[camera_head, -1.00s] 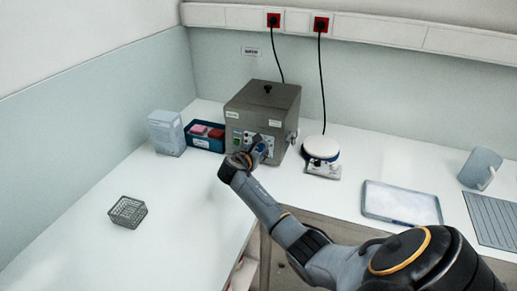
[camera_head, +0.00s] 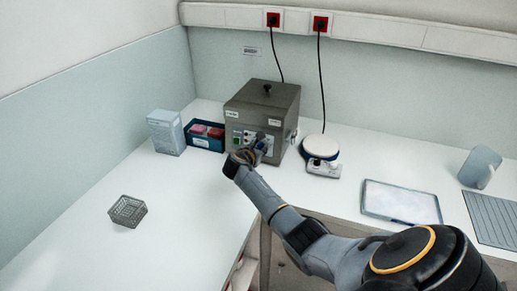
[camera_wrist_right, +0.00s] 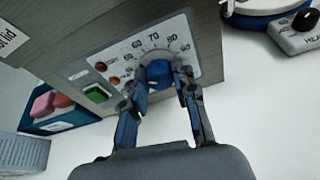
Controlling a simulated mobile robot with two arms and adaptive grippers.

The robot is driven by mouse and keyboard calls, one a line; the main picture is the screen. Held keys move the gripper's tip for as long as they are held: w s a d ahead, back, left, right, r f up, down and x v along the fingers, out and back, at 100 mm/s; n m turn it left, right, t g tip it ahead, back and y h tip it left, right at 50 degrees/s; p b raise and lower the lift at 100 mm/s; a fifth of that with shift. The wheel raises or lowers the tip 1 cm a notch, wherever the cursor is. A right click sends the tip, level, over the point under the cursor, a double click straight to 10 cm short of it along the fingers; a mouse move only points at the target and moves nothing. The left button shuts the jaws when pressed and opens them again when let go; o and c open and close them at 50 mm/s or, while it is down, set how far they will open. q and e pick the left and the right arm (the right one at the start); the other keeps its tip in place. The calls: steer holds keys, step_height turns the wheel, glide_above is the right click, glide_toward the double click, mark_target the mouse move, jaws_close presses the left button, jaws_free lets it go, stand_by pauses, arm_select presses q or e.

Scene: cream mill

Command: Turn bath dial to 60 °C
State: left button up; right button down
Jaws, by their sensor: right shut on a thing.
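The bath (camera_head: 262,110) is a grey metal box with a black-knobbed lid, standing against the back wall in the head view. In the right wrist view its front panel (camera_wrist_right: 104,72) carries a blue dial (camera_wrist_right: 159,73) inside a printed scale, with 60, 70, 80 and 90 readable. My right gripper (camera_wrist_right: 161,88) is shut on the dial, one finger on each side. Which number the dial points to cannot be told. In the head view the right gripper (camera_head: 259,146) is at the panel and hides the dial. My left gripper is not in view.
A green switch (camera_wrist_right: 97,94) and small indicator lamps sit left of the dial. A blue box with pink and red items (camera_head: 205,136) and a pale carton (camera_head: 166,132) stand left of the bath. A white round-topped device (camera_head: 321,152) stands right. A wire basket (camera_head: 127,211) is front left.

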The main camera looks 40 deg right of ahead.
steer(key=shift+s+f+m+t, duration=0.1)
steer(key=shift+m+t, duration=0.4)
steer(key=shift+m, duration=0.7)
steer(key=shift+m+t+b, duration=0.5)
steer(key=shift+m+b, duration=0.25)
steer(key=shift+m, duration=1.15)
steer(key=c, duration=1)
jaws_free()
steer(key=shift+d, duration=0.1)
steer(key=shift+c, duration=0.2)
steer(key=v, duration=1.2)
